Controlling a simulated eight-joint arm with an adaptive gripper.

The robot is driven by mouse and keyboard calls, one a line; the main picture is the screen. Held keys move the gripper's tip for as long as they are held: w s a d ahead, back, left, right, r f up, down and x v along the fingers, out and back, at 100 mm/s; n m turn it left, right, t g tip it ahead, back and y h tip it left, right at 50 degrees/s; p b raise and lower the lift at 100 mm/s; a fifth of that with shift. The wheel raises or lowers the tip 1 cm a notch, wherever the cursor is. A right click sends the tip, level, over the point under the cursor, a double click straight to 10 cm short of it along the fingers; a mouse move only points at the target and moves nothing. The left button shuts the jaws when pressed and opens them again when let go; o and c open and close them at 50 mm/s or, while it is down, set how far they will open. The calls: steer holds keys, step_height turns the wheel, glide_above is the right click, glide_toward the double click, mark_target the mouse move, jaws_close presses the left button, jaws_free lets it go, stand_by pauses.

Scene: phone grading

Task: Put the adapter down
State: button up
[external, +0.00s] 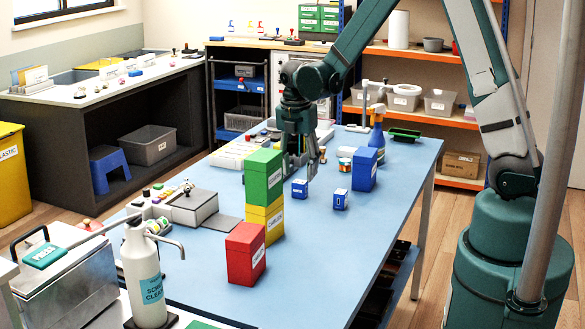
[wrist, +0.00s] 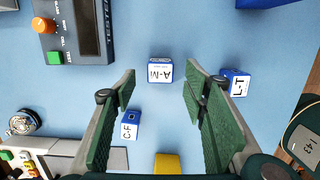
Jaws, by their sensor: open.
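Several small blue-and-white cubes lie on the blue table (external: 330,255), and I cannot tell for sure which is the adapter. In the wrist view, a cube marked A-M (wrist: 160,70) sits just beyond and between my fingertips. A cube marked CF (wrist: 130,126) is beside the left finger, and one marked L-T (wrist: 235,82) is outside the right finger. Two such cubes show in the external view, one near my gripper (external: 299,188) and one further right (external: 340,199). My gripper (external: 301,172) is open above the table, with nothing held between its green pads (wrist: 158,98).
A green box (external: 262,176) is stacked on a yellow box (external: 264,222), left of my gripper. A red box (external: 246,252) stands in front and a blue box (external: 364,169) at right. A tester (wrist: 76,32) lies upper left in the wrist view. The table's right front is clear.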

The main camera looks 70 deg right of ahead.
mark_target(300, 182)
steer(key=shift+f, duration=0.45)
steer(key=shift+f, duration=0.15)
steer(key=shift+d+f+b, duration=0.15)
steer(key=shift+f+b, duration=0.1)
steer(key=shift+f, duration=1)
steer(key=shift+d+f+b, duration=0.1)
steer(key=shift+f+b, duration=0.15)
steer(key=shift+f, duration=0.95)
steer(key=c, duration=1)
